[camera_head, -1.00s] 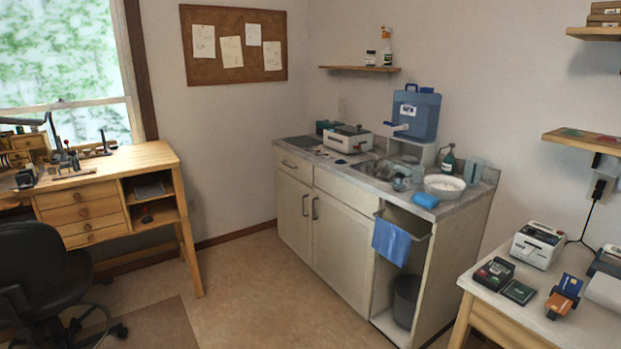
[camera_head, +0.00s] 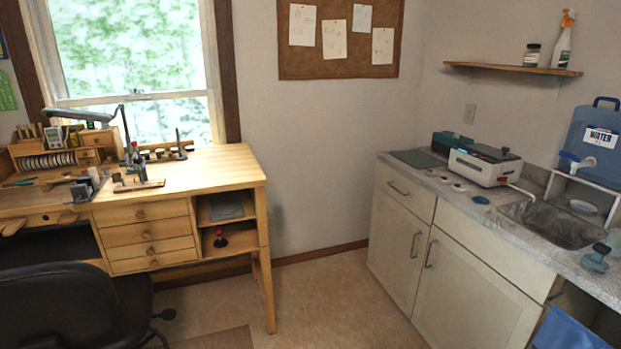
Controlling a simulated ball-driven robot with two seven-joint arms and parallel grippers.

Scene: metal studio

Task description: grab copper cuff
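I cannot make out a copper cuff in this view. Small items too small to identify lie on the wooden workbench (camera_head: 215,165) at the left and on the grey counter (camera_head: 490,212) at the right. Neither of my grippers is in view.
A black chair (camera_head: 70,305) stands before the bench at the lower left. The cabinet (camera_head: 470,280) under the counter fills the right side. A white machine (camera_head: 485,165), a sink (camera_head: 550,222) and a blue water jug (camera_head: 592,140) are on the counter side. Floor (camera_head: 320,300) is clear between bench and cabinet.

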